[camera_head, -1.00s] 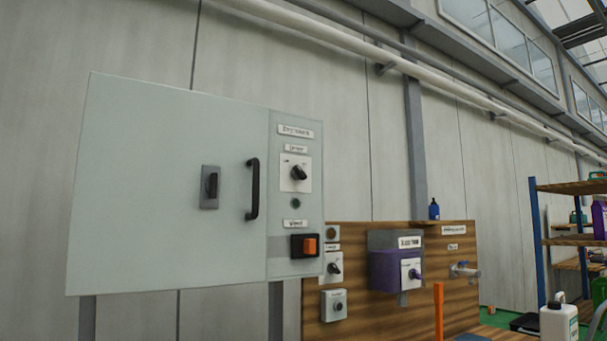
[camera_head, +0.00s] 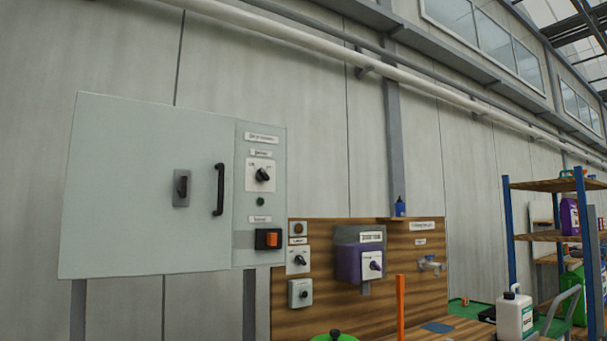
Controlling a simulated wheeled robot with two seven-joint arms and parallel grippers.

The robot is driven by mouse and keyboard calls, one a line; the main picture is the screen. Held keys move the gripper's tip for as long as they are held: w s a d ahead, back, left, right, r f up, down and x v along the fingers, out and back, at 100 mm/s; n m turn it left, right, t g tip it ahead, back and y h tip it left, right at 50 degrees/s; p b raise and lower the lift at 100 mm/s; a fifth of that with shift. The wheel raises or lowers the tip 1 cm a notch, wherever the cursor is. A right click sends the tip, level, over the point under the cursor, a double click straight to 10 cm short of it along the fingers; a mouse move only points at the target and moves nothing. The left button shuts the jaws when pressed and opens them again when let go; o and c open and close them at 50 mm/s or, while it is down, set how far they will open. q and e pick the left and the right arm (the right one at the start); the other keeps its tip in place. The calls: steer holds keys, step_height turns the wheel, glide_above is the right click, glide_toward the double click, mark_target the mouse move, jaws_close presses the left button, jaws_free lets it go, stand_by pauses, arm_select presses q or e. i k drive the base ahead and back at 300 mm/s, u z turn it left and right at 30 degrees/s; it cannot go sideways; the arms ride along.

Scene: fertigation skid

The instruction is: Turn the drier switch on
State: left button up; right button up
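A grey cabinet (camera_head: 140,190) hangs on the left, with a control strip along its right side. On the strip, a black rotary knob (camera_head: 263,175) sits on a white plate under a small label that may read "Drier"; the print is blurred. The knob is tilted, and I cannot tell which mark it points to. A small dark green lamp (camera_head: 260,201) is below the knob and looks unlit. Lower down, an orange rocker switch (camera_head: 272,239) sits in a black housing under another label. Neither of my grippers is in view.
A wooden panel (camera_head: 330,300) right of the cabinet carries more knobs, a purple box (camera_head: 350,264) and a tap (camera_head: 431,264). An orange post (camera_head: 400,305) stands before it. A shelf rack (camera_head: 510,230) and white canister (camera_head: 514,317) are at right.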

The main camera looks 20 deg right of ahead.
mark_target(261, 175)
steer(key=i, duration=0.45)
steer(key=u, duration=0.65)
